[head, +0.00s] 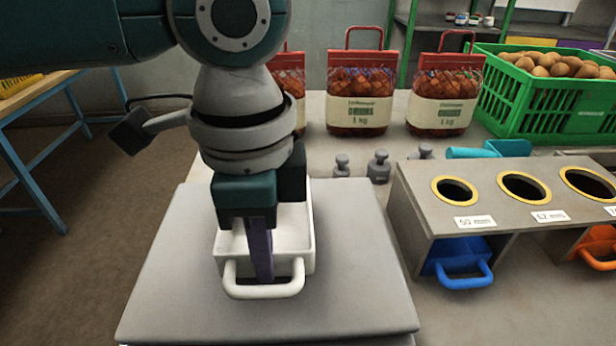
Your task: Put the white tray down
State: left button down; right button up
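The white tray (307,240) is an open box with a looped front handle, and it appears level on or just above the grey platform (170,290). My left gripper (262,278) points straight down over it. One dark purple finger shows, reaching down at the front wall with its tip inside the handle loop. The other finger is hidden, so I cannot tell whether they are closed on the tray. The gripper covers much of the tray's inside. My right gripper is not in view.
A grey stand (415,190) with yellow-ringed holes is at the right, with a blue scoop (458,262) and an orange scoop (597,248) beneath. Grey weights (378,166), red net sacks (360,90) and a green crate (545,110) stand behind. The platform is clear around the tray.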

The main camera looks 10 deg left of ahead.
pick_arm(q)
jog(key=shift+f, duration=0.55)
jog(key=c, duration=1.1)
grip_release()
jog(key=shift+f, duration=0.15)
jog(key=shift+o, duration=0.2)
